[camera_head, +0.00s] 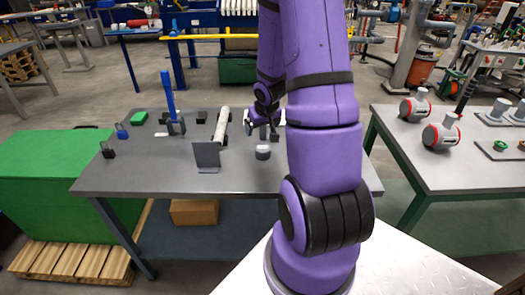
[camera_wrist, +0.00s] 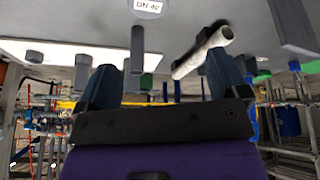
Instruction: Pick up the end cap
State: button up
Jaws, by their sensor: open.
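A short, round grey piece with a pale top (camera_head: 263,152), which I take to be the end cap, stands on the grey table just below my gripper in the head view. In the wrist view a round pale face marked "DN 40" (camera_wrist: 148,6) is cut off by the top edge; it may be the same piece. My gripper (camera_head: 262,129) is above the table behind the cap in the head view, partly hidden by my arm. In the wrist view its two fingers (camera_wrist: 163,82) are spread apart with nothing held between them.
A white pipe (camera_head: 221,126) lies left of my gripper, with a dark upright plate (camera_head: 207,155) in front of it. A blue-handled tool (camera_head: 170,100) stands farther left. The table's (camera_head: 140,178) front left is clear. A second table (camera_head: 450,170) bears red-and-white fittings.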

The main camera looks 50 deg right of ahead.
send_near(263, 148)
jog(key=shift+x, duration=5.65)
jog(key=shift+c, duration=0.4)
jog(key=c, duration=0.9)
